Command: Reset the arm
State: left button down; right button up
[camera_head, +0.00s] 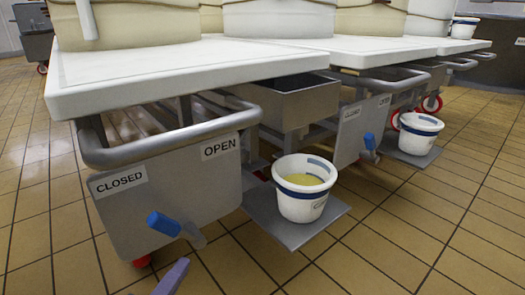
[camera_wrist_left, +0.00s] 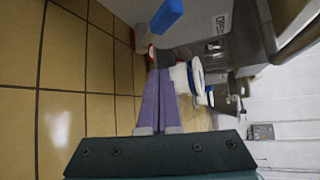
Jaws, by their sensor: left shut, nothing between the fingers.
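My left gripper (camera_head: 180,266) shows at the bottom edge of the head view as a purple finger, below the blue valve handle (camera_head: 164,224) and apart from it. In the left wrist view its two purple fingers (camera_wrist_left: 160,74) lie together, shut with nothing between them. The blue handle also shows at the top of that view (camera_wrist_left: 167,15), beyond the fingertips. The handle points left from its metal stem on the grey panel (camera_head: 190,190), which bears "CLOSED" and "OPEN" labels. My right gripper is not in view.
A white bucket (camera_head: 302,202) with yellow liquid stands on a low metal shelf (camera_head: 265,213) right of the panel. A second bucket (camera_head: 416,138) stands farther right, near another blue handle (camera_head: 369,141). The white vat table (camera_head: 180,78) overhangs the panel. Tiled floor is clear in front.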

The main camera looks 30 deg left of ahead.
pick_arm(q)
jog(key=shift+s+a, duration=0.1)
jog(key=shift+a, duration=0.2)
